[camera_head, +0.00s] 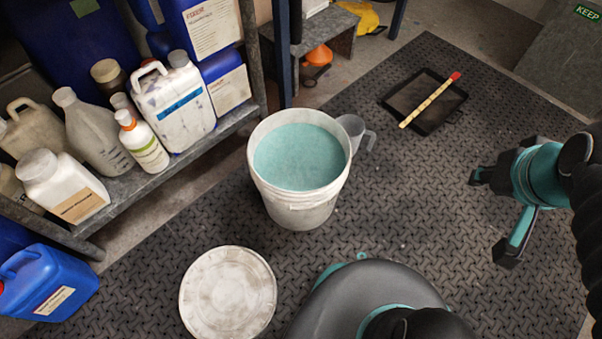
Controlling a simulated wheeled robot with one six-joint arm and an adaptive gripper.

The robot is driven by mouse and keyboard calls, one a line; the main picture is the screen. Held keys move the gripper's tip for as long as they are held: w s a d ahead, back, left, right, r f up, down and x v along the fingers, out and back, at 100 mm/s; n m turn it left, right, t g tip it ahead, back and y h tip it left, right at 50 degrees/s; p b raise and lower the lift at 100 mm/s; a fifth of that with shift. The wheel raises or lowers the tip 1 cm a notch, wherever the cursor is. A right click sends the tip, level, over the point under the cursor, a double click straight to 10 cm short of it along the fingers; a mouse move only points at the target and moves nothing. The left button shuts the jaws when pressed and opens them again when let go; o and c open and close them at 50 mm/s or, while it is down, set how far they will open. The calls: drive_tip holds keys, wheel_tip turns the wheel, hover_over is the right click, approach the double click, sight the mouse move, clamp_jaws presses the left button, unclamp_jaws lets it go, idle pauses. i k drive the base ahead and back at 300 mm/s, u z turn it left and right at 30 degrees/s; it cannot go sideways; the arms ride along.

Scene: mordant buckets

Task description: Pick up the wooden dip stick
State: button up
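The wooden dip stick (428,102) is a thin pale yellow rod with dark marks along it and a red upper right end. It lies slanted across a shallow black tray (452,119) on the floor mat, its lower left end reaching past the tray's edge. My gripper (491,214) is at the right, below and to the right of the stick and apart from it. Its two dark fingers are spread wide, with nothing between them.
A white bucket (305,205) of teal liquid stands mid-mat, with a grey jug (352,128) behind it. A round white lid (228,293) lies in front. Bottles crowd the left shelf (150,185). The mat (415,195) between bucket and gripper is clear.

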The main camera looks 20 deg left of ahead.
sight(455, 75)
drive_tip(key=u, duration=0.8)
drive_tip(key=k, duration=2.25)
drive_tip(key=z, duration=0.75)
drive_tip(key=i, duration=1.2)
drive_tip(key=u, duration=0.65)
drive_tip(key=i, duration=1.4)
drive_tip(key=z, duration=0.5)
